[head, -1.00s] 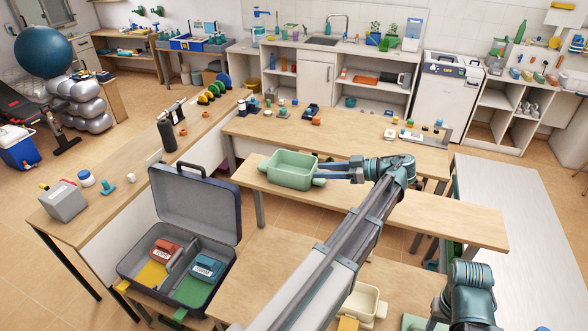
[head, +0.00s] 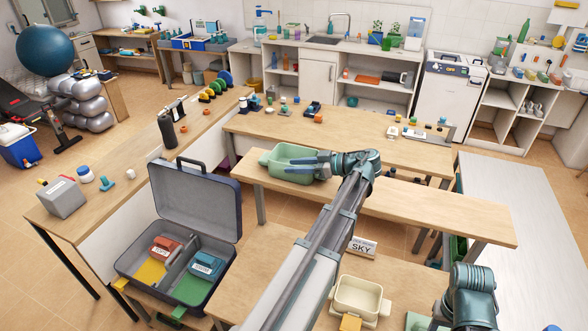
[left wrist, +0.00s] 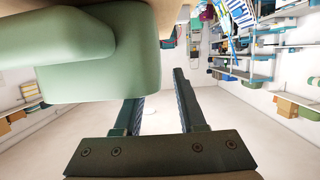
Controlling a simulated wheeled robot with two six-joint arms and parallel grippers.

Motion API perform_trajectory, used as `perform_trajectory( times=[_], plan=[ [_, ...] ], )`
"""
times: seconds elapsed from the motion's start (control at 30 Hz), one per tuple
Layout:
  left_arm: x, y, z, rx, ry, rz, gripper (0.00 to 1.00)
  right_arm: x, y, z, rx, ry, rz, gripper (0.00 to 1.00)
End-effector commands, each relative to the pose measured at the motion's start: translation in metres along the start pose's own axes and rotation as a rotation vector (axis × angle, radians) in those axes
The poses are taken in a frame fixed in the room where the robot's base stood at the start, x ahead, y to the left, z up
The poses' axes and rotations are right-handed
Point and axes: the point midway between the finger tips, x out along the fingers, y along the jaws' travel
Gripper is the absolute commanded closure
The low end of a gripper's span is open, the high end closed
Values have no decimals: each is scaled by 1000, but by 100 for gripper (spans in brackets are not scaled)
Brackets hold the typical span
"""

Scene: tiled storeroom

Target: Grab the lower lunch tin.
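A pale green open tin (head: 284,173) with end tabs stands on the long raised wooden bench. A cream open tin (head: 358,300), also with end tabs, stands on the lower table in front. My left gripper (head: 318,165) is at the green tin's right end, its fingers pointing left. In the left wrist view, the green tin (left wrist: 95,65) fills the upper left beside one finger. My left gripper (left wrist: 158,88) is open there, with nothing seen between its fingers. Whether a finger touches the tin is unclear. My right arm shows at bottom right; its fingers are out of view.
A label reading SKY (head: 362,246) stands on the lower table behind the cream tin. A yellow block (head: 350,323) lies in front of that tin. An open case (head: 212,213) with red and blue boxes stands left. The raised bench (head: 440,215) is bare on its right.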

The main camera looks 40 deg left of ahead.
Motion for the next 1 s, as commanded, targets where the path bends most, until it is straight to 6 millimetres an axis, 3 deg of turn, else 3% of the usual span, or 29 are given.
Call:
perform_trajectory(
  times=[0.03,0.2,0.4,0.47,0.63,1.0],
  plan=[
    [10,-1,6,-1,0,-2,60,9,-1,0,-1,0,0,50],
    [29,0,3,0,0,-1,60,12,-1,-1,-3,0,1,50],
    [30,0,2,1,0,0,60,11,-1,-1,-3,0,1,50],
    [30,0,2,0,0,0,67,10,-1,-1,-3,0,1,50],
    [30,0,2,0,0,0,98,11,-1,-1,-3,0,1,50],
    [29,0,2,0,0,0,100,11,-1,-1,-2,0,0,50]
  ],
)
